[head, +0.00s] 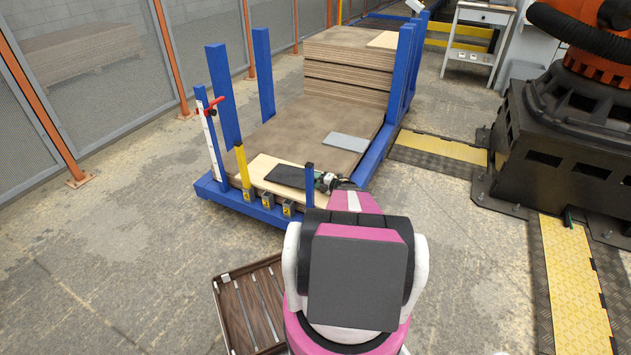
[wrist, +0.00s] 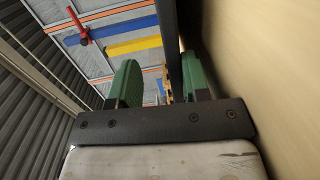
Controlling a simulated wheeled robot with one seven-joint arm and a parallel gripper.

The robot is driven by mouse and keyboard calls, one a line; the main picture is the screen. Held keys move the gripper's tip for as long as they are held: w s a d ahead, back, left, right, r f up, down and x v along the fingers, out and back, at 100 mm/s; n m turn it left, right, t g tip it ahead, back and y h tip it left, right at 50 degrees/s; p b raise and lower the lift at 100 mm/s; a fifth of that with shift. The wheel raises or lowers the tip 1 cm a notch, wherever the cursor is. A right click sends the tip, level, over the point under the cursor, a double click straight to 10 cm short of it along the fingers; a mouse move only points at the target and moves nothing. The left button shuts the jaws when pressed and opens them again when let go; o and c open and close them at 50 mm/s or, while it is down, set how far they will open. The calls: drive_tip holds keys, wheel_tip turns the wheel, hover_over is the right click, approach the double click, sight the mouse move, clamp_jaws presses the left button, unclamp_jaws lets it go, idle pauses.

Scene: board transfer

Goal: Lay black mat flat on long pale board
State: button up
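The long pale board (head: 258,166) lies across the front of the blue rack; its face fills the right side of the wrist view (wrist: 250,60). The black mat (head: 274,171) is over the board, roughly parallel to it. In the wrist view the mat (wrist: 172,45) shows edge-on as a dark strip, with a narrow gap to the board visible. My gripper (head: 324,181) is at the mat's right end. Its green fingers (wrist: 160,82) are apart on either side of the strip, with clear space beside the left finger. The mat's underside is hidden.
A grey panel (head: 346,142) lies on the brown sheet (head: 300,122) behind the board. A blue post (head: 309,185) stands near my gripper, and a yellow post (head: 243,167) stands at the left. A brown tray (head: 219,292) is on the floor.

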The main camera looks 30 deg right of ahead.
drive_tip(key=shift+o, duration=0.3)
drive_tip(key=shift+f, duration=0.7)
drive_tip(key=shift+r+g+h, duration=0.25)
drive_tip(key=shift+g+h, duration=0.35)
drive_tip(key=shift+g, duration=0.3)
drive_tip(key=g, duration=0.1)
drive_tip(key=g+h, duration=0.1)
drive_tip(key=r+g+h, duration=0.1)
drive_tip(key=shift+s+d, duration=0.1)
drive_tip(key=shift+s, duration=0.15)
drive_tip(key=g+h, duration=0.2)
drive_tip(key=g, duration=0.1)
drive_tip(key=g+h, duration=0.1)
drive_tip(key=shift+s+d+r, duration=0.2)
drive_tip(key=shift+r, duration=0.15)
drive_tip(key=shift+s+d+r, duration=0.3)
drive_tip(key=shift+s+d, duration=0.15)
drive_tip(key=shift+s, duration=0.2)
drive_tip(key=shift+s+d+r, duration=0.3)
drive_tip(key=shift+s+d, duration=0.1)
drive_tip(key=shift+s, duration=0.25)
